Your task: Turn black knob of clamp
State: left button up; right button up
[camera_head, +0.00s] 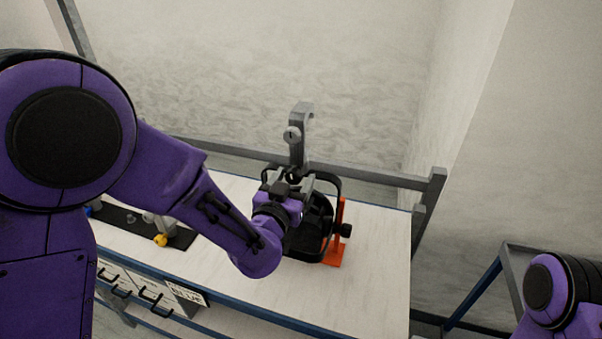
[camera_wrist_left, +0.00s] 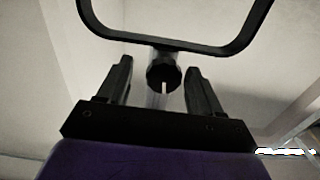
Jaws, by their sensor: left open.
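A grey hook-shaped clamp (camera_head: 298,150) stands upright above the black yoke of a par can (camera_head: 318,222) on the table. My left gripper (camera_head: 290,178) is in front of the yoke, and its jaws partly hide the clamp's lower end. In the left wrist view, a black knob (camera_wrist_left: 163,76) with a pale slot or pin lies between the two open fingers of my left gripper (camera_wrist_left: 160,82). A gap shows on both sides of the knob. The black yoke (camera_wrist_left: 170,47) runs just beyond it. My right gripper is out of view.
The par can is at an orange stand (camera_head: 335,252) with a black side knob (camera_head: 346,230). A black mat (camera_head: 185,238) with small parts, including a yellow one (camera_head: 160,240), lies on the table's left. The white table top (camera_head: 380,270) is clear at right. A grey rail (camera_head: 385,178) runs behind.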

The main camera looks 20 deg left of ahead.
pick_arm(q)
jog(key=shift+s+r, duration=0.1)
jog(key=shift+s+a+r, duration=0.1)
jog(key=shift+s+a, duration=0.1)
jog(key=shift+s, duration=0.1)
jog(key=shift+w, duration=0.1)
jog(key=c, duration=1.1)
jog(key=shift+o, duration=0.2)
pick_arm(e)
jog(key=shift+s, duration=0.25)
pick_arm(q)
jog(key=shift+n, duration=0.3)
